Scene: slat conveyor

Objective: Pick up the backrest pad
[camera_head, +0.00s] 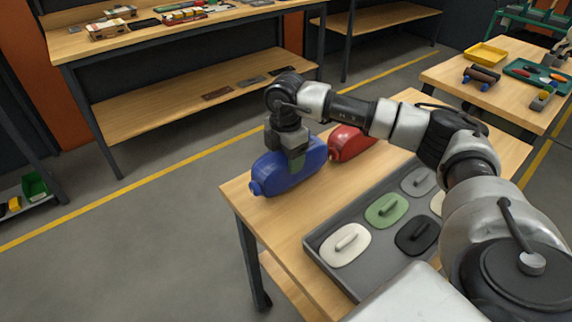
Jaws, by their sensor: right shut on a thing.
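My right gripper (294,160) points down over a blue rounded object (277,173) at the far left corner of the near wooden table. It is shut on this object, with a grey-green finger across its near face. The blue object has a small knob at its lower left end. I cannot tell whether it touches the tabletop. A similar red object (349,142) lies behind it to the right. I see nothing that I can clearly name as the backrest pad. My left gripper is not in view.
A grey tray (312,240) on the near table (241,190) holds several rounded, handled pieces, among them a white one (345,246), a green one (386,211) and a black one (416,236). My right arm covers the tray's right side. Free floor lies left of the table.

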